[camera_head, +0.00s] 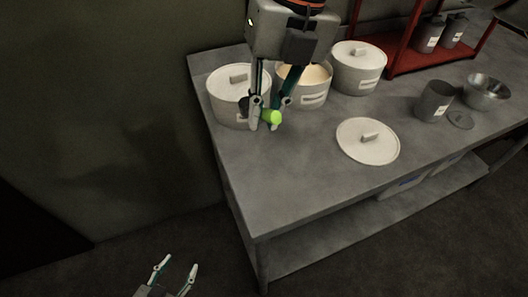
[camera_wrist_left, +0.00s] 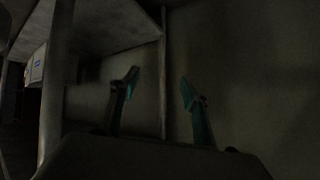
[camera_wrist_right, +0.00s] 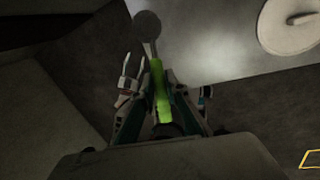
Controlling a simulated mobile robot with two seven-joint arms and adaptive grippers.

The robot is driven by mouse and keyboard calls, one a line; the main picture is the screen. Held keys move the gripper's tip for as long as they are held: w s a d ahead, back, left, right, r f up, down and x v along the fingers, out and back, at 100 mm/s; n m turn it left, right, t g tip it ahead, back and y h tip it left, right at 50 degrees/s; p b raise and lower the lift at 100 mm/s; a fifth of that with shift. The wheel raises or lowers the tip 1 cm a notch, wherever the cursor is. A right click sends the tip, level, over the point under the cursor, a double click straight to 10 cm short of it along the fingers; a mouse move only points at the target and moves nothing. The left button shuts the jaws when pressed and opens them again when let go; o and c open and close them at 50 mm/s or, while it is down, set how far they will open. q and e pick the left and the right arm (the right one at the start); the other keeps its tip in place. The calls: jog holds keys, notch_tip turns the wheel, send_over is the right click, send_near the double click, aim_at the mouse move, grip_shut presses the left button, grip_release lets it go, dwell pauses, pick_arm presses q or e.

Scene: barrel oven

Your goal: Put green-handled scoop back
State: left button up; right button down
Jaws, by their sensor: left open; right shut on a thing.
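The green-handled scoop is in my right gripper (camera_head: 266,113). Its bright green handle (camera_head: 273,117) lies between the fingers, and its dark round bowl (camera_head: 244,107) shows to the left, in front of the left pot. In the right wrist view the green handle (camera_wrist_right: 158,88) runs up to the grey round bowl (camera_wrist_right: 147,25), past the fingertips. The scoop is held near the table's left end, in front of the white pots. My left gripper (camera_head: 176,266) is open and empty, low beside the table; its spread fingers also show in the left wrist view (camera_wrist_left: 158,88).
A lidded white pot (camera_head: 226,104) stands at left, an open pot with pale contents (camera_head: 312,99) behind the right gripper, another lidded pot (camera_head: 358,78) beyond. A loose lid (camera_head: 368,152) lies on the grey table (camera_head: 290,190). A grey canister (camera_head: 434,101), metal bowl (camera_head: 487,90) and red rack (camera_head: 402,62) stand right.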

jog(key=x, duration=0.3)
jog(key=d+b+x, duration=0.1)
jog(key=x, duration=0.2)
jog(key=d+x, duration=0.1)
jog(key=x, duration=0.3)
jog(key=shift+w+d+f, duration=0.1)
jog(key=shift+f, duration=0.55)
pick_arm(q)
jog(key=shift+w+d+r, duration=0.3)
jog(key=shift+w+r, duration=0.1)
jog(key=shift+w, duration=0.3)
pick_arm(e)
jog(key=c, duration=2.1)
grip_release()
jog(key=shift+f, duration=0.1)
jog(key=shift+o, duration=0.4)
pick_arm(q)
jog(key=shift+s+a+f, duration=0.1)
jog(key=shift+s+f, duration=0.4)
jog(key=shift+s, duration=0.05)
